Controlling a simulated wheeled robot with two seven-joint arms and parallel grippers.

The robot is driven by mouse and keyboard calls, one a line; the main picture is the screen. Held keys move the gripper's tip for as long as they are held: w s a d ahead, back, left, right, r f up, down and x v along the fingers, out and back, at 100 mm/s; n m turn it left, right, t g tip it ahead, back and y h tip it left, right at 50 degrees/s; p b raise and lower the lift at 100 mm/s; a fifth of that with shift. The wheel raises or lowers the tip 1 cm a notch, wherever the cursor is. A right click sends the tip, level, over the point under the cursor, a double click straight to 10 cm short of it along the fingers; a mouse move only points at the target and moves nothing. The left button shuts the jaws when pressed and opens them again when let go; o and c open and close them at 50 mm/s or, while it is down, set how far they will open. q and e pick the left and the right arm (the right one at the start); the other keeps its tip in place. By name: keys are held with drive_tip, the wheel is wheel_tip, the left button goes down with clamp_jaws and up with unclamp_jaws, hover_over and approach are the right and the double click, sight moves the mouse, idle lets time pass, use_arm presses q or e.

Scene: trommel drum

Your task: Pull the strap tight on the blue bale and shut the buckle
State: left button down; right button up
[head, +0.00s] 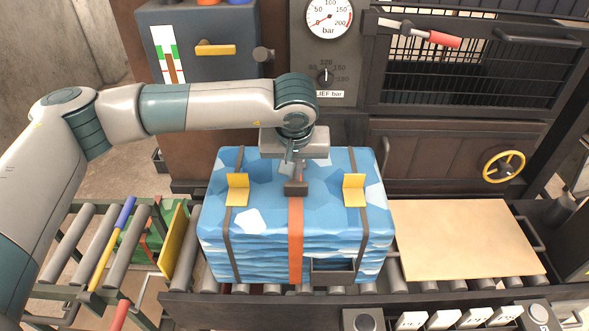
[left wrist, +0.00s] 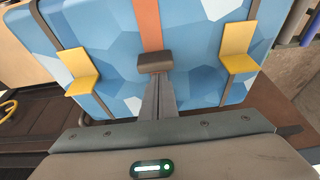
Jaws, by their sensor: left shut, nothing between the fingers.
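The blue bale (head: 330,235) sits on a roller bed in the middle of the head view and fills much of the left wrist view (left wrist: 205,70). An orange strap (head: 296,240) runs over its top and down its front; it also shows in the left wrist view (left wrist: 147,22). A dark buckle (head: 296,188) lies on the bale's top at the strap's end, also in the left wrist view (left wrist: 155,62). My left gripper (head: 289,172) is shut and empty, its fingertips at the buckle; I cannot tell whether they touch. My right gripper is out of view.
Two dark bands with yellow brackets (head: 237,190) (head: 354,190) flank the strap. A tan board (head: 465,238) lies right of the bale. Bare rollers (head: 68,243) and a blue-and-yellow bar (head: 112,243) are at left. A press with gauge (head: 328,16) and yellow handwheel (head: 503,166) stands behind.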

use_arm(q)
drive_tip(key=s, duration=0.6)
drive_tip(key=shift+s, duration=0.3)
drive_tip(key=shift+f, duration=0.15)
